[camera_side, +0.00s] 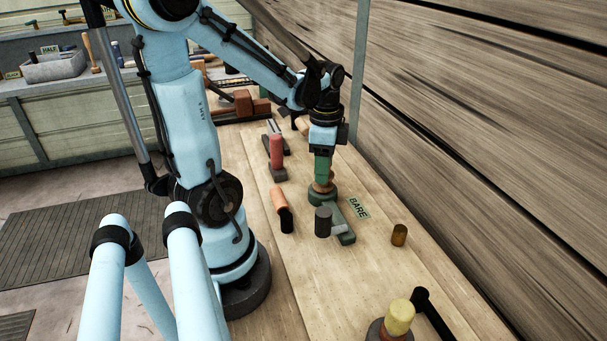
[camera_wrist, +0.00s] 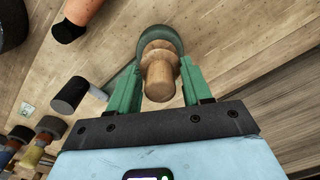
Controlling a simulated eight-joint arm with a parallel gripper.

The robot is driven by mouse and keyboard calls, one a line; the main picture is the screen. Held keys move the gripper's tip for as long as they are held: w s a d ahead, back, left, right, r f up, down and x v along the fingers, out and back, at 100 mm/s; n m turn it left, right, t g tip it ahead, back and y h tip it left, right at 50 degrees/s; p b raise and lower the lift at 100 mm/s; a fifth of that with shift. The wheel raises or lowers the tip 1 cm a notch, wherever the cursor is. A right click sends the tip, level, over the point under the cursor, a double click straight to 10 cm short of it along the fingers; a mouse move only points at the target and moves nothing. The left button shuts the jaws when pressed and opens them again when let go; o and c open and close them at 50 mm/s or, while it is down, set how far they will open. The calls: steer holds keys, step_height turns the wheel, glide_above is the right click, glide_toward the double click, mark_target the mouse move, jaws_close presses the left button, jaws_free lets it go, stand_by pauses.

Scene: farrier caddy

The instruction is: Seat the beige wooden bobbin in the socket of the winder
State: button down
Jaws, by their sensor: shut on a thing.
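The beige wooden bobbin (camera_wrist: 159,76) stands between the two green fingers of my gripper (camera_wrist: 160,68) in the wrist view. My gripper (camera_side: 322,178) is shut on it, pointing down, in the side view. A bit of the bobbin (camera_side: 323,187) shows under the fingers, right at the top of the winder's round dark green socket (camera_side: 322,199). In the wrist view the winder's green rim (camera_wrist: 172,36) shows behind the bobbin's wide flange. The bobbin looks about upright over the socket. Its lower end is hidden, so I cannot tell how deep it sits.
A black cylinder (camera_side: 323,220) stands close in front of the winder, with a BARE label (camera_side: 358,208) to the right. An orange, black-ended piece (camera_side: 280,203) is left. A red bobbin (camera_side: 277,151) stands behind. A dark brown cylinder (camera_side: 399,235) and yellow bobbin (camera_side: 399,317) are nearer.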

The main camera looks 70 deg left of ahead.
steer(key=shift+f, duration=0.15)
steer(key=shift+c, duration=2)
jaws_free()
step_height(320, 180, up, 12)
